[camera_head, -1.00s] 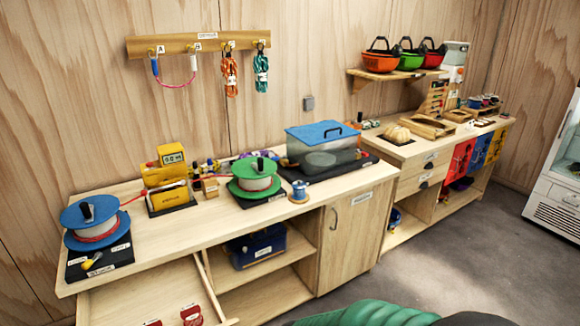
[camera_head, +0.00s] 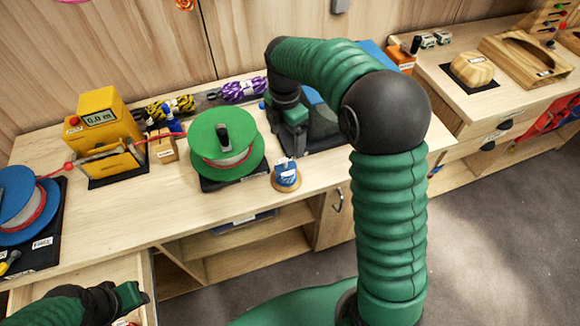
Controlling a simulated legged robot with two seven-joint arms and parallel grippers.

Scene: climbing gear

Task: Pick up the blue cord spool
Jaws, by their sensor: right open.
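A small blue cord spool (camera_head: 286,172) stands upright on a round wooden base near the front edge of the bench, right of the green reel. My right arm reaches over the bench from the lower right, and its gripper (camera_head: 293,137) points down just behind and above the spool, apart from it. It is open and holds nothing that I can see; its fingertips are hard to make out. My left gripper (camera_head: 128,297) is low at the bottom left, over the open drawer. Whether its jaws are open does not show.
A large green reel (camera_head: 222,140) stands left of the spool. Behind my right arm is a blue-lidded bin (camera_head: 372,56), partly hidden. A yellow meter device (camera_head: 98,120) and a large blue reel (camera_head: 22,205) are further left. The bench front between the reels is clear.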

